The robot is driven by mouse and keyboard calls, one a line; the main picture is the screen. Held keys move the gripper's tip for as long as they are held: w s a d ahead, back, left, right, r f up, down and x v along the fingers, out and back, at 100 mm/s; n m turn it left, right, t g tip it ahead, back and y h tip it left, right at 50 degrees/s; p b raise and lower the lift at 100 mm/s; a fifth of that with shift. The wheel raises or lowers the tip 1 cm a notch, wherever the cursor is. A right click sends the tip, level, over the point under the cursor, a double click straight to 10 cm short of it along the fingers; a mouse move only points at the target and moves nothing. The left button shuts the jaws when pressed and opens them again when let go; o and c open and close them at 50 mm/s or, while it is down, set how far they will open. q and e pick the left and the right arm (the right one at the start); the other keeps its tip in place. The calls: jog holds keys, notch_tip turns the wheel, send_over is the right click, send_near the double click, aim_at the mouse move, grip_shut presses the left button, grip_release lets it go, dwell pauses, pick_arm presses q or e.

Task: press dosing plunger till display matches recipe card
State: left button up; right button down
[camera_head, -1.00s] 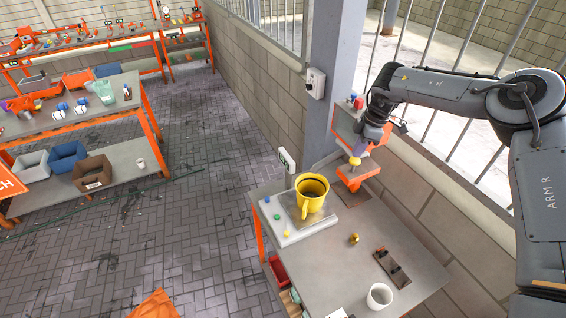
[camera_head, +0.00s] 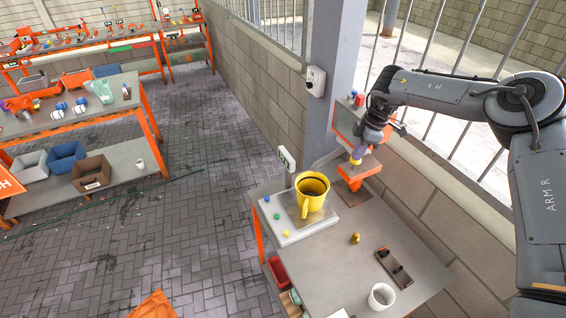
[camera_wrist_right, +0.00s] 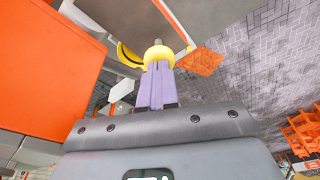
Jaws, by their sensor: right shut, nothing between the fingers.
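My right gripper (camera_head: 358,153) has purple fingers, shut with nothing between them. They point down at the yellow round knob (camera_head: 355,161) of the plunger on the orange dispenser (camera_head: 358,175). In the right wrist view the fingertips (camera_wrist_right: 158,66) meet the yellow knob (camera_wrist_right: 158,53), with a grey rod beyond it; how far it is pressed I cannot tell. A yellow mug (camera_head: 312,197) stands upright on a pale scale (camera_head: 290,238) beside the dispenser. A small display (camera_head: 286,158) stands behind the scale; its reading is too small to read. My left gripper is out of view.
On the grey bench (camera_head: 330,262) are a small brass piece (camera_head: 355,238), a dark rack (camera_head: 393,268) and a white cup (camera_head: 381,297). A post (camera_head: 335,70) and barred wall stand behind. The bench centre is mostly clear.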

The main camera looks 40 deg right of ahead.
jog(key=shift+f+b, duration=0.4)
jog(key=shift+f, duration=0.2)
jog(key=shift+r, duration=0.2)
jog(key=shift+r+p, duration=1.7)
jog(key=shift+r, duration=1.05)
